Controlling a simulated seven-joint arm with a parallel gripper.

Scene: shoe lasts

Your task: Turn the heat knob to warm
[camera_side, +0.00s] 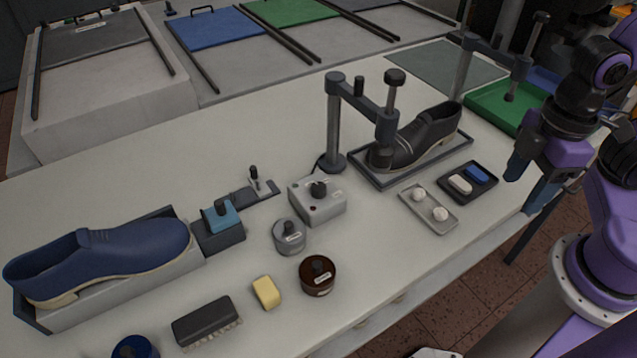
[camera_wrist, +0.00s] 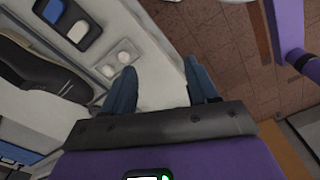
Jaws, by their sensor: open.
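The heat knob (camera_side: 319,189) is a dark knob on top of a light grey control box (camera_side: 317,205) in the middle of the table. The box has a small red mark and a label on its front; the knob's setting is too small to read. My gripper (camera_side: 528,182) is at the right of the side view, beyond the table's edge and well apart from the box. It is open and empty. In the wrist view its two blue fingers (camera_wrist: 160,66) are spread, with table edge and floor below. The knob does not show in the wrist view.
A black shoe (camera_side: 428,130) sits under a clamp post (camera_side: 334,125) right of the box. Two small trays (camera_side: 411,208) (camera_side: 489,193) lie between it and my gripper. A grey jar (camera_side: 290,240), brown jar (camera_side: 318,277) and blue shoe (camera_side: 110,254) stand left and front.

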